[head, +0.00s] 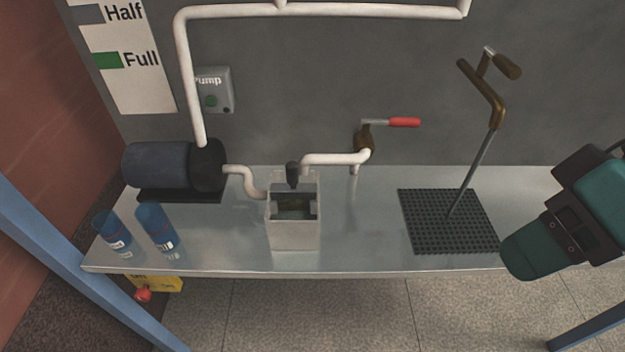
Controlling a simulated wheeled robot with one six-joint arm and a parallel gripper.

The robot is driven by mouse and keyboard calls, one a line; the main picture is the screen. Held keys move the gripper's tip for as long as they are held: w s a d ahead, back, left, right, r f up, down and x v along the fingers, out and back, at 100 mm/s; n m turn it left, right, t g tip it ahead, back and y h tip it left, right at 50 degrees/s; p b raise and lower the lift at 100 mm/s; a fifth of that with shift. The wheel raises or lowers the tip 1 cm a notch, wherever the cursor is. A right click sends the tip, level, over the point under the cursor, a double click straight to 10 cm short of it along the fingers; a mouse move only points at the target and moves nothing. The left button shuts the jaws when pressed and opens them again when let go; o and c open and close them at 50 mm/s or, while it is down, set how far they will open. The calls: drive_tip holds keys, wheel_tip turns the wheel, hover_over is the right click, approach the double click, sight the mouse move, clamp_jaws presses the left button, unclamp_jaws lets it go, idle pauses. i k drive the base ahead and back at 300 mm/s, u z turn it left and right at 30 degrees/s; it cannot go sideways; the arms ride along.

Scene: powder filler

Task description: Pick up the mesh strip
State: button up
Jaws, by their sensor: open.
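No separate narrow mesh strip can be made out. The one clearly mesh-like thing is a flat, dark square grid (425,228) on the right part of the metal table; I cannot tell whether it is the mesh strip. A grey rod with a brown crank handle (493,100) stands tilted on the grid and crosses it. An open-topped pale box (294,236) at the table's middle has something dark inside that is too small to tell. My teal arm comes in from the right, over the table's right end; its fingertips do not show.
The metal table (365,245) also bears a dark motor (160,166) and two blue cups (156,228) at left. White pipes (335,159) and a red-handled valve (403,122) stand behind the box. The table between box and grid is clear. Blue posts (60,255) flank the front.

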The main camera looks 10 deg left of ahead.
sight(291, 195)
drive_tip(key=z, duration=2.1)
drive_tip(key=k, duration=1.2)
drive_tip(key=u, duration=1.5)
drive_tip(key=i, duration=1)
